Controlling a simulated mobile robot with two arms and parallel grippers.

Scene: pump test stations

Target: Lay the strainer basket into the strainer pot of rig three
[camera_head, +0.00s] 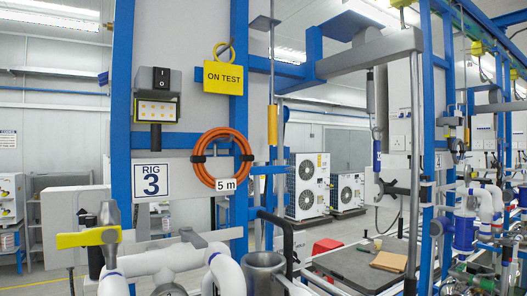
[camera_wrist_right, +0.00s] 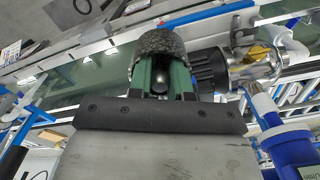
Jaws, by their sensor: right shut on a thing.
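My right gripper (camera_wrist_right: 162,80) shows in the right wrist view with its green fingers shut on a dark grey, mesh-like curved piece (camera_wrist_right: 158,44), which looks like the strainer basket. The held piece is off the table and only its near side shows. In the head view, the "RIG 3" sign (camera_head: 151,181) is on the blue frame. A grey metal cup-like pot (camera_head: 264,262) stands low in the middle, probably the strainer pot; its inside is hard to see. Neither gripper shows in the head view. My left gripper is out of sight.
White pipes (camera_head: 165,262) with a yellow-handled valve (camera_head: 88,238) lie left of the pot. A dark bench top (camera_head: 360,264) is to the right. In the wrist view, a shiny metal cylinder (camera_wrist_right: 264,64) and a blue fitting (camera_wrist_right: 287,148) are close on the right.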

